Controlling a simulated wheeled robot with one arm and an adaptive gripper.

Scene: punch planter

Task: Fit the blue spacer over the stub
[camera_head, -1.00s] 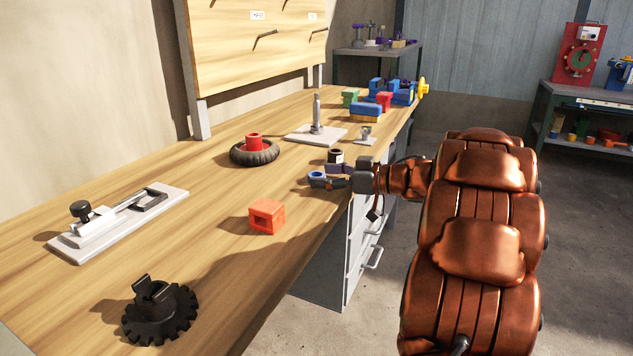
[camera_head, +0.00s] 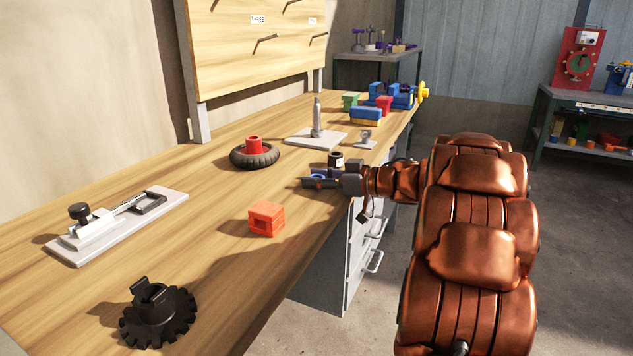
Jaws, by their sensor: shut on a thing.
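My gripper (camera_head: 318,183) is at the end of the arm reaching in from the right, over the bench's right edge. It is shut on the blue spacer (camera_head: 318,173), a small ring. A finger hides most of the ring, and I cannot tell whether it touches the bench. A short grey stub (camera_head: 366,136) stands on a small grey plate farther back, near the bench's right edge. It is apart from the gripper. A taller grey post (camera_head: 317,115) stands on a larger grey plate (camera_head: 298,136) to its left; nothing is around it.
A black cylinder with a pale label (camera_head: 336,158) stands just behind my gripper. A black tyre with a red hub (camera_head: 254,153) lies to the left. An orange block (camera_head: 266,219) and a black gear (camera_head: 157,317) are nearer. The wooden bench (camera_head: 205,220) has clear room between them.

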